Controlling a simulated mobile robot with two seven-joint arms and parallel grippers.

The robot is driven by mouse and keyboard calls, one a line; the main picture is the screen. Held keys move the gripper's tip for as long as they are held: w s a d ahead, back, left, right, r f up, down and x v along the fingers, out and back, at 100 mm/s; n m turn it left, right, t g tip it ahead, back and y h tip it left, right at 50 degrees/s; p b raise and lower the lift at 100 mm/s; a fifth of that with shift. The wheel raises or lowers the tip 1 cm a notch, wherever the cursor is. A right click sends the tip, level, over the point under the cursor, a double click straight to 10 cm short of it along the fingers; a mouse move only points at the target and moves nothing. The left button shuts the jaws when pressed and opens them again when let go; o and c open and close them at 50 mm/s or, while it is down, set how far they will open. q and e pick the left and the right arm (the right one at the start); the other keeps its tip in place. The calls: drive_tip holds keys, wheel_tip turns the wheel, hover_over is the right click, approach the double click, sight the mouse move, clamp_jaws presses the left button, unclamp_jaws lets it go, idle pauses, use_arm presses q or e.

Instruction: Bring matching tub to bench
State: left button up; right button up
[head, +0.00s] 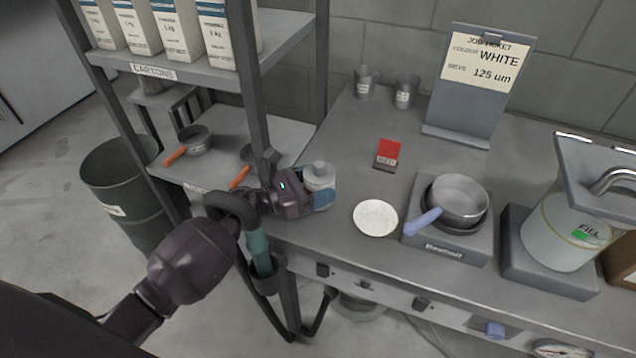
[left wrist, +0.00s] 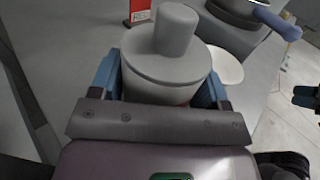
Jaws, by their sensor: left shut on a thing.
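My left gripper (head: 308,192) is shut on a pale grey-white tub (head: 318,172) with a knobbed lid, at the bench's left end beside the shelf rack. In the left wrist view the tub (left wrist: 168,62) stands between the blue fingers; its label is hidden. The job ticket (head: 484,62) on a grey stand reads colour WHITE and 125 um. The grey bench (head: 340,235) runs to the right. A dark part with blue tips at the right edge of the left wrist view may be my right gripper; the head view does not show it.
The rack holds cartons (head: 170,28) and orange-handled pans (head: 195,140). A bin (head: 115,180) stands left.

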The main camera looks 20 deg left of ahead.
sight(305, 188)
use_arm(q)
drive_tip(key=shift+f, duration=0.2)
drive_tip(key=o, duration=0.8)
drive_tip(key=shift+c, duration=0.2)
drive_tip(key=shift+r, duration=0.3)
drive_tip(key=v, duration=0.6)
drive_tip(key=shift+f, duration=0.2)
drive_tip(key=shift+s+a, duration=0.5)
drive_tip(key=shift+r, duration=0.15)
